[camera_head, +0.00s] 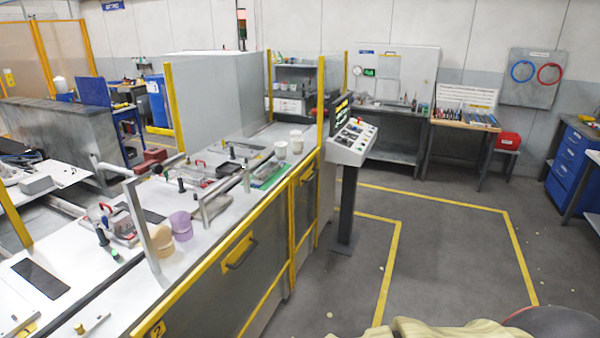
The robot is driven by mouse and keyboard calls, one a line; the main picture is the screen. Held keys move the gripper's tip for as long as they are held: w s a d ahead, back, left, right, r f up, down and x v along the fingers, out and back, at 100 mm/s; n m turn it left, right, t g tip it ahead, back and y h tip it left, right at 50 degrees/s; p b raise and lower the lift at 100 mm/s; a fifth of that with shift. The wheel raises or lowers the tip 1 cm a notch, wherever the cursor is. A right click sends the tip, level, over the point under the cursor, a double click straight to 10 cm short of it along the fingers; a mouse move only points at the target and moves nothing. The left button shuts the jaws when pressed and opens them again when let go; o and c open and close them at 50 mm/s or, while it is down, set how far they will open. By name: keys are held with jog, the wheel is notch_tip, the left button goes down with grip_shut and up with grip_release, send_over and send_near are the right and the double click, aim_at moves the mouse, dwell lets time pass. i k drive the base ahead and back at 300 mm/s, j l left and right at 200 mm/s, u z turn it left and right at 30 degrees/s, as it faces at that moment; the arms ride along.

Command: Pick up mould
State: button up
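I cannot tell for sure which thing is the mould. On the white workbench (212,240) at the left stand a beige cup-shaped piece (162,241) and a purple one (181,226), close together near the front edge. Two white cups (281,149) (297,141) stand farther back on the same bench, by a green mat (268,177). Red-and-grey clamp-like fixtures (120,222) sit on the bench to the left of the beige piece. My gripper is not in view.
Yellow-framed panels and posts (292,215) edge the bench. A control console (350,142) stands on a post at its right. Grey floor with yellow lines (440,255) is open at the right. A blue drawer cabinet (572,165) stands far right.

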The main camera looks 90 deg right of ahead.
aim_at(267, 170)
jog(key=z, duration=2.8)
jog(key=i+l+u, duration=0.1)
jog(key=i+l, duration=0.15)
jog(key=i, duration=0.4)
jog(key=i+l+u, duration=0.15)
jog(key=i, duration=0.45)
jog(key=i+l+u, duration=0.1)
jog(key=i+l, duration=0.4)
jog(key=i, duration=0.15)
jog(key=i+l+u, duration=0.15)
jog(key=i+l, duration=0.25)
jog(key=i, duration=0.2)
